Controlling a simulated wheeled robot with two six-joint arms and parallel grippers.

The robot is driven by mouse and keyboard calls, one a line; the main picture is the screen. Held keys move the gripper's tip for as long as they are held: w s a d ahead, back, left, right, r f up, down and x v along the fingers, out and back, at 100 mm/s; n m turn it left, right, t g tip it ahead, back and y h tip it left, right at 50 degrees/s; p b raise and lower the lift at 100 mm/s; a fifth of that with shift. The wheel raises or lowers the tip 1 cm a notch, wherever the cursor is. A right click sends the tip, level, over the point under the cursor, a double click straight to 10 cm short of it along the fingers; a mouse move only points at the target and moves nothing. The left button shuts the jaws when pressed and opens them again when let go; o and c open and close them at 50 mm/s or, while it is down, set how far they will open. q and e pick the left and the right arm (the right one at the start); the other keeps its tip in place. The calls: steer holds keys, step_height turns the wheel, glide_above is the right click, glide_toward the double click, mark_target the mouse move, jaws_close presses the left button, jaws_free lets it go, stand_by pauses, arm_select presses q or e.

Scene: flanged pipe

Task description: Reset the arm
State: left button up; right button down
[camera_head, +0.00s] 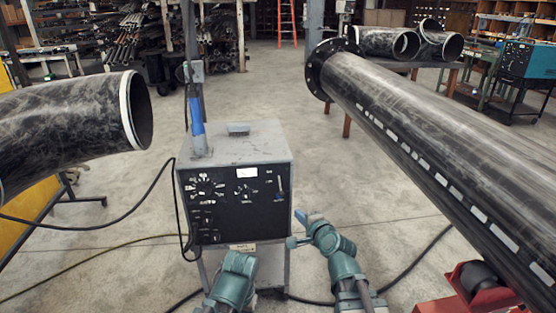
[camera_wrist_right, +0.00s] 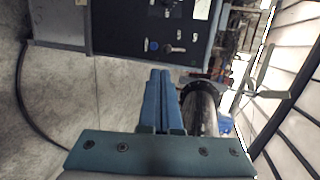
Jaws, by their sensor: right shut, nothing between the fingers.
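My right gripper (camera_head: 303,218) is at the lower middle of the head view, just right of the grey welding machine's front. It also shows in the right wrist view (camera_wrist_right: 159,78), where its two blue fingers lie side by side, shut with nothing between them. My left arm's teal link (camera_head: 235,278) shows at the bottom of the head view, in front of the machine. No left fingers can be made out there. The welding machine (camera_head: 235,190) has a black panel with dials, and its panel shows in the right wrist view (camera_wrist_right: 130,30).
A long black flanged pipe (camera_head: 430,130) runs along the right, above a red roller stand (camera_head: 467,290). A black pipe end (camera_head: 70,120) juts in at left. Cables (camera_head: 110,225) cross the concrete floor. Short pipe pieces (camera_head: 385,42) lie on a table behind.

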steer(key=s+a+f+n+g, duration=0.8)
steer(key=s+a+f+n, duration=0.2)
steer(key=s+f+n, duration=0.1)
steer(key=s+d+f+n+g+h, duration=0.1)
steer(key=s+f+n+g+h, duration=0.1)
steer(key=s+n+g, duration=0.3)
steer(key=s+d+f+n+g+h, duration=0.1)
steer(key=s+d+f+n+h, duration=0.15)
steer(key=s, duration=0.55)
step_height(320, 180, up, 20)
steer(key=p, duration=1.8)
steer(key=shift+a+f+n, duration=0.25)
steer(key=shift+a+n, duration=0.1)
steer(key=shift+n, duration=0.1)
steer(key=shift+w, duration=0.1)
